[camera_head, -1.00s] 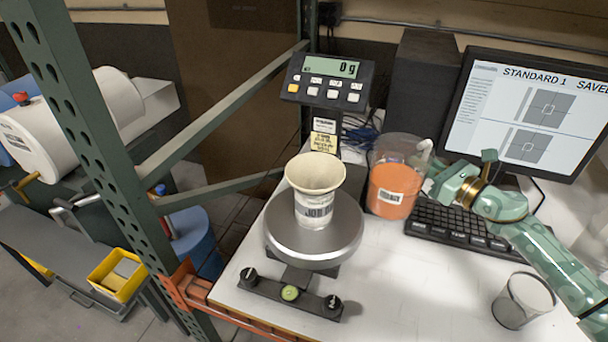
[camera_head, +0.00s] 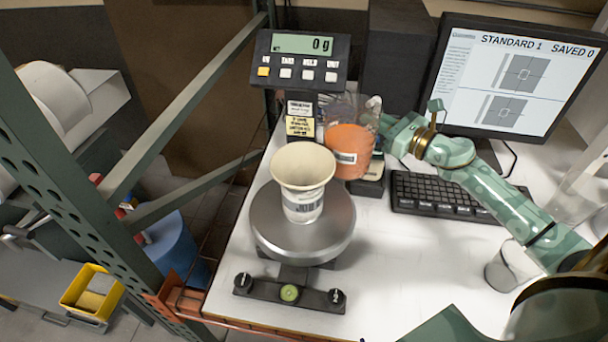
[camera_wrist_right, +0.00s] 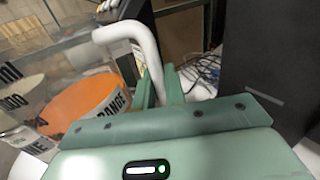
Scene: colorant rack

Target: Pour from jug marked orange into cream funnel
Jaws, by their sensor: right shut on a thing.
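The jug marked orange (camera_head: 349,150) is clear with orange contents, and is tilted to the left. Its label reads partly "RANGE" in the right wrist view (camera_wrist_right: 82,100). My right gripper (camera_head: 384,122) is shut on the jug's white handle (camera_wrist_right: 150,55) and holds the jug up. The cream funnel (camera_head: 303,165) sits upright in a labelled container (camera_head: 303,205) on the round scale pan (camera_head: 262,222). The jug is just behind and to the right of the funnel, apart from it or nearly touching; I cannot tell. My left gripper is not in view.
The scale display (camera_head: 303,45) reads 0 g on a post behind the funnel. A keyboard (camera_head: 440,195) and monitor (camera_head: 510,75) stand to the right. An empty clear cup (camera_head: 505,268) is under my right arm. A green rack post (camera_head: 70,190) stands at the left.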

